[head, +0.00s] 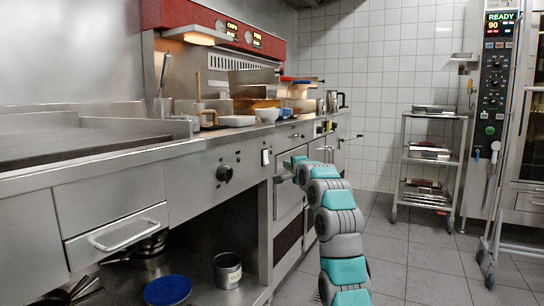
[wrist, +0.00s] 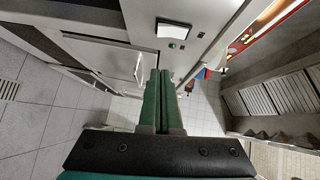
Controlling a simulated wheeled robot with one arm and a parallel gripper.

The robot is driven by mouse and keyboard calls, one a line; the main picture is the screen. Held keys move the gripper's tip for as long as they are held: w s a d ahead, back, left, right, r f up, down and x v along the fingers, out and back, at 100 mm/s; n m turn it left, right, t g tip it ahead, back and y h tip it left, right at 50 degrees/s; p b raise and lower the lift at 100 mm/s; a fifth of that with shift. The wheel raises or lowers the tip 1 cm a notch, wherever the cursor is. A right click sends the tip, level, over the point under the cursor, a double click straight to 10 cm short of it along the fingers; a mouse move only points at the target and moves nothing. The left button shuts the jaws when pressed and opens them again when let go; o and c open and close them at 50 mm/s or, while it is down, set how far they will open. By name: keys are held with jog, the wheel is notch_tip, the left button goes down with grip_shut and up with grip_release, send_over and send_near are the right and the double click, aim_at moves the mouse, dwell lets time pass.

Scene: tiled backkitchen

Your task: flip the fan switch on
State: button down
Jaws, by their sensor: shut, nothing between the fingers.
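A white rocker switch in a dark frame (wrist: 173,30) is on the steel counter front, near the top of the wrist view. It also shows in the head view (head: 265,157), right of a black knob. A small green light (wrist: 175,44) is beside it. Which way the rocker is tipped is too small to tell. My gripper (wrist: 160,72) is shut and empty, its two green fingers together. The fingertips appear below the switch in the wrist view and apart from it. In the head view my gripper (head: 283,179) is small, at the counter front, lower right of the switch.
A black knob (head: 224,173) sticks out of the counter front. Bowls (head: 267,114) and pans stand on the counter. A red-fronted hood (head: 215,22) hangs above. The tiled floor between is clear.

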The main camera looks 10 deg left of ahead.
aim_at(266, 157)
jog(key=w+a+f+p, duration=0.1)
jog(key=w+a+p, duration=0.5)
jog(key=shift+w+p, duration=0.15)
jog(key=shift+p, duration=0.2)
jog(key=shift+a, duration=0.1)
dwell(0.4)
